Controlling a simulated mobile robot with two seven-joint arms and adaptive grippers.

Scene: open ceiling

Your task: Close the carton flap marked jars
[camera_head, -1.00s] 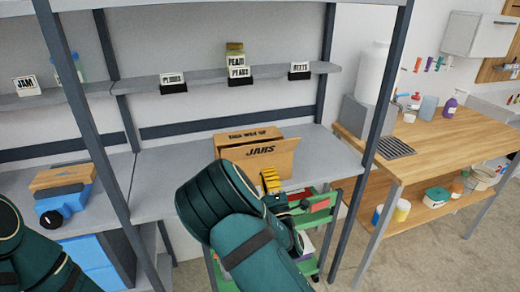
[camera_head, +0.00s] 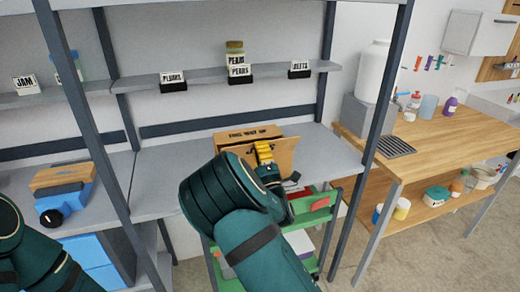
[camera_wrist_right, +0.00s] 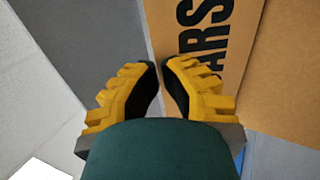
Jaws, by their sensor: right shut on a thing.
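The cardboard carton (camera_head: 245,134) sits on the grey bench, with a flap at the back marked "THIS WAY UP". Its front flap marked JARS (camera_head: 285,158) stands up and tilted, partly hidden behind my right gripper (camera_head: 263,151). In the right wrist view the flap (camera_wrist_right: 215,35) shows the letters "ARS". There the yellow fingers of my right gripper (camera_wrist_right: 161,64) are closed together at the flap's edge, pinching it. The carton's inside is hidden. Part of my left arm shows at the left edge; its gripper is out of view.
A green cart (camera_head: 318,215) stands under the bench front at right. A blue device with a wooden top (camera_head: 62,178) is on the left of the bench. A shelf above holds label cards and a jar (camera_head: 236,62). The bench right of the carton (camera_head: 330,150) is clear.

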